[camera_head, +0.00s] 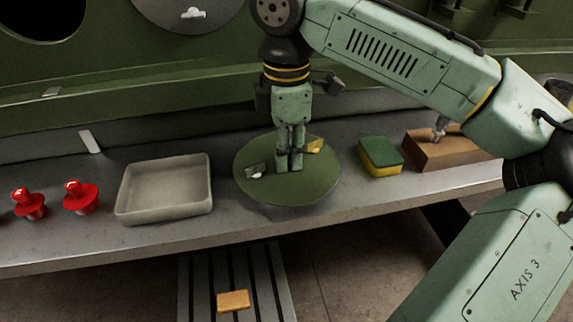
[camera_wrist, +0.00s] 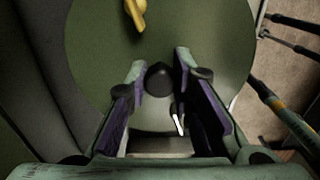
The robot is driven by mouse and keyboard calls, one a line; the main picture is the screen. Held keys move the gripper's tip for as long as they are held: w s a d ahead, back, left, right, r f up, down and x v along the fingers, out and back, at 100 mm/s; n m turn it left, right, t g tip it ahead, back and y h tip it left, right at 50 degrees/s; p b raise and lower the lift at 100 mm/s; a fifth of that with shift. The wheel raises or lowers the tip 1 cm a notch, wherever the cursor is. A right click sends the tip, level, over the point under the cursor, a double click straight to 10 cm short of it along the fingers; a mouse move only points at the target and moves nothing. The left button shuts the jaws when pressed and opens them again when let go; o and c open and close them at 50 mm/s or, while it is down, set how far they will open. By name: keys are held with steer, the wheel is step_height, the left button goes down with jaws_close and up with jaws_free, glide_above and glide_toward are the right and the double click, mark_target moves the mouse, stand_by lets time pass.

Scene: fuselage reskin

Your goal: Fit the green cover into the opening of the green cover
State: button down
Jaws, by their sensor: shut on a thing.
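The round green cover (camera_head: 300,190) lies on the grey bench, with a yellow piece (camera_head: 315,146) on its right side and a grey-and-white piece (camera_head: 256,170) on its left. My gripper (camera_head: 289,164) points straight down over its middle. In the wrist view the green cover (camera_wrist: 205,35) fills the upper part, and a dark knob (camera_wrist: 159,80) sits between the fingers. My gripper (camera_wrist: 158,72) is shut on the knob. A dark round opening (camera_head: 42,10) shows in the green wall at the upper left, cut off by the picture's edge.
A grey disc (camera_head: 165,8) with a light handle is on the wall. On the bench are two red plugs (camera_head: 80,197), a shallow tray (camera_head: 130,213), a green-yellow sponge (camera_head: 380,154) and a brown block (camera_head: 455,153). An orange-tan block (camera_head: 233,300) lies on a slatted surface below.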

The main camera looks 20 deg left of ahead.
steer(key=shift+r+p, duration=1.45)
steer(key=shift+p, duration=0.3)
steer(key=shift+r, duration=0.1)
steer(key=shift+r, duration=1.4)
